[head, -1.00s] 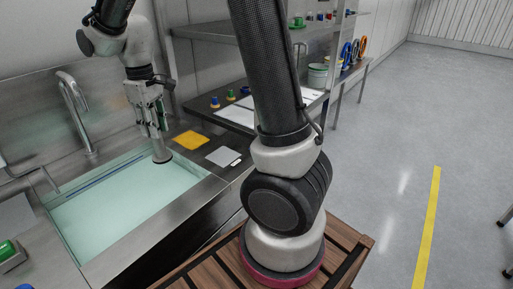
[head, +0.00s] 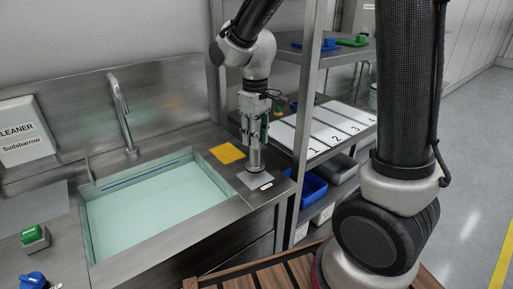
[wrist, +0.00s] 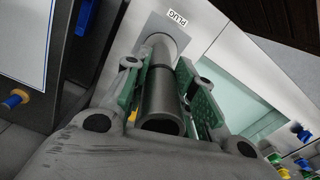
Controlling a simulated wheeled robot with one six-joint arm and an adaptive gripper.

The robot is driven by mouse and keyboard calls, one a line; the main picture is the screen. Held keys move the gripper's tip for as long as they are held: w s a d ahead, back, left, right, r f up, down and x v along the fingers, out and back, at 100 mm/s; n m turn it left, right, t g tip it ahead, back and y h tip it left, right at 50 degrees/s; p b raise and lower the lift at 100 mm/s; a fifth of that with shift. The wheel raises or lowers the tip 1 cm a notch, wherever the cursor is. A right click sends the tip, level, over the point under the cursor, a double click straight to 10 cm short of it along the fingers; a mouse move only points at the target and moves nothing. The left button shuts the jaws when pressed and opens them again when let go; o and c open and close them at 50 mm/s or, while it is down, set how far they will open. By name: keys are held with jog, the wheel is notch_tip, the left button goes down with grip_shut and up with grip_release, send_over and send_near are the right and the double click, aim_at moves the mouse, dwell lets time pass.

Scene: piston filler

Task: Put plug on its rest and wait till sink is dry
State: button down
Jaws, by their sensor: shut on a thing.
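The plug (head: 255,160) is a grey metal cylinder with a wider round foot, held upright. My gripper (head: 254,142) is shut on its stem; in the wrist view the green-padded fingers clasp the plug (wrist: 160,95) on both sides. The foot is over the light grey rest (head: 266,186), whose "PLUG" label (wrist: 178,18) shows in the wrist view. I cannot tell whether the foot touches the rest. The sink (head: 86,228), left of the rest, holds pale green liquid (head: 155,208). Its drain is not visible.
A yellow pad (head: 227,153) lies behind the rest. A tap (head: 124,110) stands behind the sink. A shelf post (head: 308,110) and numbered white mats (head: 335,128) are to the right. Green (head: 33,234) and blue (head: 33,280) knobs are at front left.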

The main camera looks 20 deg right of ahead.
jog(key=shift+f, duration=1.65)
jog(key=shift+f, duration=0.1)
jog(key=c, duration=1.2)
grip_release()
jog(key=shift+o, duration=0.2)
notch_tip(320, 180, up, 12)
jog(key=shift+r, duration=0.2)
jog(key=s+d+r+m+t, duration=0.1)
jog(key=s+d+m+t, duration=0.1)
jog(key=s+d, duration=0.5)
jog(key=s+d+r+m+t, duration=0.2)
jog(key=s+d+m, duration=0.2)
jog(key=s+d, duration=0.3)
jog(key=s, duration=0.5)
jog(key=shift+d+m, duration=0.3)
jog(key=shift+d, duration=0.1)
jog(key=shift+r, duration=0.1)
